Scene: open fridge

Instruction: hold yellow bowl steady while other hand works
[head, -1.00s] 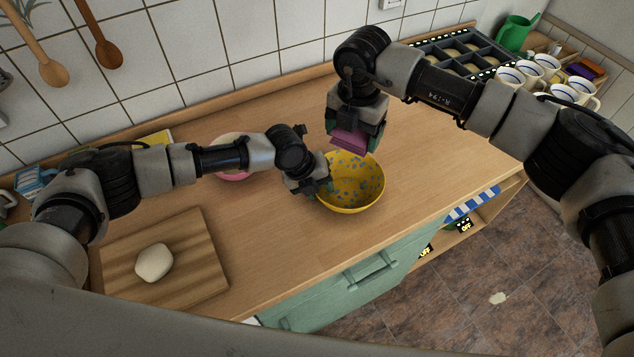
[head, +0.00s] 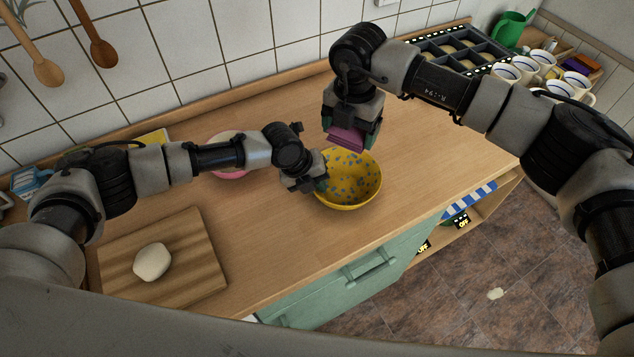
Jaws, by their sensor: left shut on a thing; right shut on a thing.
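The yellow bowl (head: 352,190) with blue spots stands upright on the wooden counter, near its front edge. My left gripper (head: 318,183) is shut on the bowl's left rim; its fingertips are partly hidden by the gripper body. My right gripper (head: 350,135) is above the bowl's far rim, pointing down, and is shut on a purple-pink block-like thing (head: 345,140). What this thing is I cannot tell for sure; the gripper covers much of it. The visible inside of the bowl shows only its spotted wall.
A pink bowl (head: 229,170) stands behind my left forearm. A cutting board (head: 195,275) with a pale dough lump (head: 152,262) lies at the left front. White mugs (head: 505,72), a dark divided tray (head: 425,50) and a green watering can (head: 512,30) are at the back right. The counter right of the bowl is clear.

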